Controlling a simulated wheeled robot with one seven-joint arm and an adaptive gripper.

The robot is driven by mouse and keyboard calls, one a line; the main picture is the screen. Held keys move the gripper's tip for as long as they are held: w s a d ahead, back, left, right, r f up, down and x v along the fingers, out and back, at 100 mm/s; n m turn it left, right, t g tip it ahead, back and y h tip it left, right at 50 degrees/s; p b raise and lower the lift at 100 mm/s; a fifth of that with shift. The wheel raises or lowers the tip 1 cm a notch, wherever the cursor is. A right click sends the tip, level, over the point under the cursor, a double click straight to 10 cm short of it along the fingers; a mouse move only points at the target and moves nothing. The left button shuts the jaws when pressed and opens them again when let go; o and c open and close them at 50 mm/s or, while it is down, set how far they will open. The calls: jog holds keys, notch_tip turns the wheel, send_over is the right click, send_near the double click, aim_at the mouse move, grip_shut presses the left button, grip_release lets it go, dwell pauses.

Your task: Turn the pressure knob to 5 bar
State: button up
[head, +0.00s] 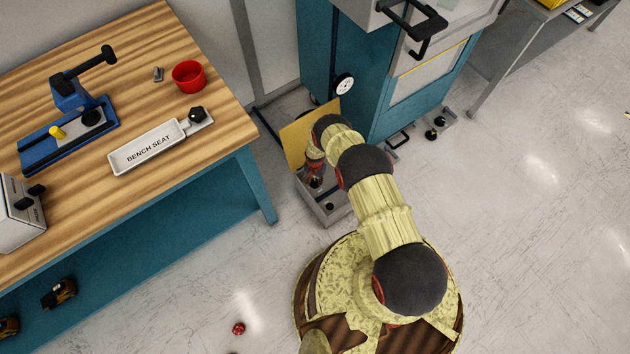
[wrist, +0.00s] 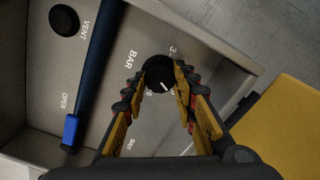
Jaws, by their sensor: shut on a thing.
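The black pressure knob (wrist: 157,72) sits on a grey panel marked BAR in the wrist view. A short white pointer line shows on its face, directed toward the lower right. A 3 and a 6 show beside the knob, but the exact reading is unclear. My gripper (wrist: 160,78) has one finger on each side of the knob and is shut on it. In the head view my gripper (head: 315,180) reaches down into the grey panel box (head: 336,215), and my arm hides the knob.
A blue-handled lever (wrist: 88,85) marked OPEN and a black VENT button (wrist: 64,20) lie left of the knob. A yellow flap (head: 294,140) stands at the box's back. The wooden bench (head: 215,60) is left, the blue cabinet (head: 385,100) behind.

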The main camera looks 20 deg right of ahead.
aim_at(315, 182)
jog(key=shift+m, duration=0.3)
jog(key=o, duration=1.1)
jog(key=shift+c, duration=0.2)
jog(key=shift+o, duration=0.4)
jog(key=shift+r, duration=0.15)
notch_tip(315, 182, up, 12)
dwell(0.3)
